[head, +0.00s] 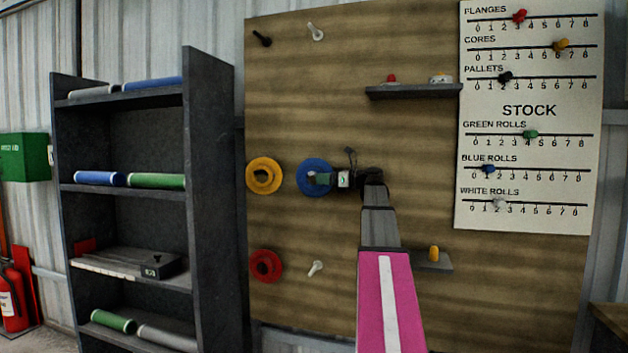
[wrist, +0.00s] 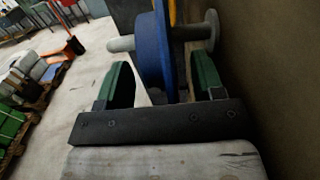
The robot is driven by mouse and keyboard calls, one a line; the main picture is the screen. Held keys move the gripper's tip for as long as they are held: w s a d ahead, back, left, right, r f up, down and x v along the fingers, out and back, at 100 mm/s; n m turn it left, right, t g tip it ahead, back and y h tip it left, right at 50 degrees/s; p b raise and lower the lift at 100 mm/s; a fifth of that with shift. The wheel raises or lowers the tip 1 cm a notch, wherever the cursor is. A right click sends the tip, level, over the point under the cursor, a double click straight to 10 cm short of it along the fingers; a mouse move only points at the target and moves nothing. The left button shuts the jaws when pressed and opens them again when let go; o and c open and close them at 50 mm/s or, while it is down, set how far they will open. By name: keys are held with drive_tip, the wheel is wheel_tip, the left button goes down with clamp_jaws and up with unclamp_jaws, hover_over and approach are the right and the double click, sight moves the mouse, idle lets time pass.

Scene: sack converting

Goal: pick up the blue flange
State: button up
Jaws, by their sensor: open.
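The blue flange (head: 304,167) hangs on the wooden board in the head view, right of the yellow flange (head: 264,175). My gripper (head: 319,178) is in front of its right side and covers part of it. In the wrist view the blue flange (wrist: 153,45) shows edge-on, with a grey peg (wrist: 120,44) sticking out through it. My gripper (wrist: 163,76) is open there, its green fingers on either side of the flange's near rim. A gap shows between each finger and the flange, so it is not gripped.
A red flange (head: 265,266) hangs below the yellow one, beside an empty white peg (head: 316,268). Small shelves (head: 412,91) stick out from the wooden board (head: 400,35). A dark rack (head: 208,200) with rolls stands left of the board.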

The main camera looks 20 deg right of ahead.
drive_tip(key=shift+w+a, duration=0.15)
drive_tip(key=shift+a, duration=0.05)
clamp_jaws()
